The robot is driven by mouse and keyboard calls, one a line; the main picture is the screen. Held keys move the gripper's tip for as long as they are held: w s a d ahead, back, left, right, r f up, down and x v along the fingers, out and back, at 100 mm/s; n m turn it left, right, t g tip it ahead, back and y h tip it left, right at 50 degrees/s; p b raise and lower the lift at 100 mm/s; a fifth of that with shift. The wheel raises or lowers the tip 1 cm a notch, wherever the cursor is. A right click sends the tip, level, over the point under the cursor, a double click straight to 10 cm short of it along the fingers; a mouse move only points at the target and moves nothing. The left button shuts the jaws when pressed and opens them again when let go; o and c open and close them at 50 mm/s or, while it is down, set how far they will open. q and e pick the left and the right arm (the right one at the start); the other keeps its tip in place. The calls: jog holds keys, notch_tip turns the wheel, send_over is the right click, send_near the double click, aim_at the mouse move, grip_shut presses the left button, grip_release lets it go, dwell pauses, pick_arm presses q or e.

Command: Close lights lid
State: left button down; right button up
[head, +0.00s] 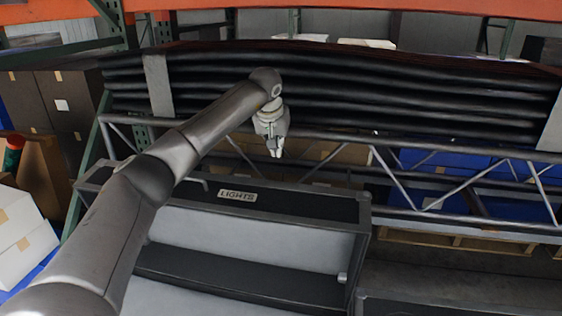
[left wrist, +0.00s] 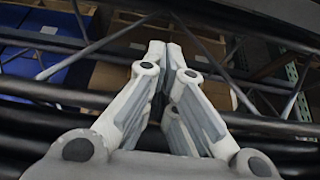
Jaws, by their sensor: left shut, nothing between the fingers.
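The lights case (head: 290,208) has a dark top strip with a metal edge frame and a pale "LIGHTS" label (head: 237,195). It stands open towards me, with light grey inner faces and a dark band across them. I cannot tell exactly where the lid ends and the case body begins. My left gripper (head: 276,154) points down just behind the far edge of the case, above and apart from it. Its fingers are shut and empty, which the left wrist view (left wrist: 165,48) also shows. My left arm covers the case's left part. My right gripper is not in view.
A metal truss (head: 440,208) runs behind the case, with black rolled lengths (head: 400,90) above it. Blue bins (head: 440,163) and brown cartons (head: 340,153) sit behind the truss. Another dark case (head: 450,285) is at the right. White boxes (head: 22,240) are at the far left.

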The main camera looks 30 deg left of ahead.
pick_arm(q)
notch_tip(320, 180, down, 9)
jog(key=p, duration=0.2)
jog(key=shift+r, duration=0.15)
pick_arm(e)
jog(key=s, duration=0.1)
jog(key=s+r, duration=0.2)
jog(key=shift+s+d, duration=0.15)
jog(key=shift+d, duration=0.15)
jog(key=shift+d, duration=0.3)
